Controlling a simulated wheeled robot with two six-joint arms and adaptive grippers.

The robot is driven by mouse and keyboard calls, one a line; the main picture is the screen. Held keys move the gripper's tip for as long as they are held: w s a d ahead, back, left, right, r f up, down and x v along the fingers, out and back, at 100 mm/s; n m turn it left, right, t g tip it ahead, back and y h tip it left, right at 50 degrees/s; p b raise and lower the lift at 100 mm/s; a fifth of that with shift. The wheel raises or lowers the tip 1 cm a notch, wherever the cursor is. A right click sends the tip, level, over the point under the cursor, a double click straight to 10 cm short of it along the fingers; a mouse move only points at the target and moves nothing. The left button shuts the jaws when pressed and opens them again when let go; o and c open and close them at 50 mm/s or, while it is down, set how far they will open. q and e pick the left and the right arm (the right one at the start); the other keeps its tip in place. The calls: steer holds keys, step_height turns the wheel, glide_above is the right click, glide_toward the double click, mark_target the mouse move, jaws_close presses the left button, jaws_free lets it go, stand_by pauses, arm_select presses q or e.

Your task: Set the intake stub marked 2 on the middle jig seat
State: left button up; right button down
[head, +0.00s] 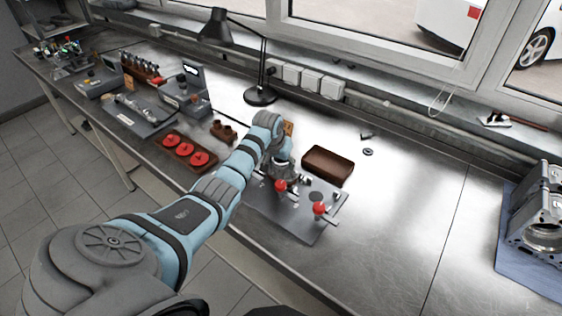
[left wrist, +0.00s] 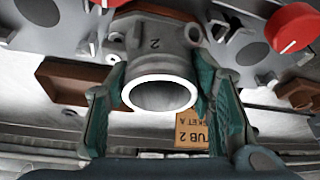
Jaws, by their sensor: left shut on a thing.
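The intake stub (left wrist: 152,52) is a grey metal tube with a flange, marked 2. In the left wrist view my left gripper (left wrist: 165,82) is shut on it, one green finger on each side, with its round open end facing the camera. The grey jig plate (head: 294,226) lies on the bench; it also shows behind the stub (left wrist: 75,22). It carries red-knobbed clamps and dark round seats. In the head view my left gripper (head: 283,168) is over the plate's far left part, and the stub is mostly hidden. I cannot tell whether the stub touches the seat. My right gripper is out of view.
A brown tray (head: 328,168) stands just behind the jig. A label card (left wrist: 191,130) reading "TUB 2" in part is below the stub in the wrist view. A red-capped tray (head: 170,144) and brown holder (head: 223,132) stand left. The bench right of the jig is clear up to a blue mat (head: 510,250).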

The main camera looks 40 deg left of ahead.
arm_select(q)
steer(key=shift+f, duration=0.1)
stand_by(0.7)
steer(key=o, duration=1.5)
step_height(320, 180, up, 8)
steer(key=shift+f, duration=0.25)
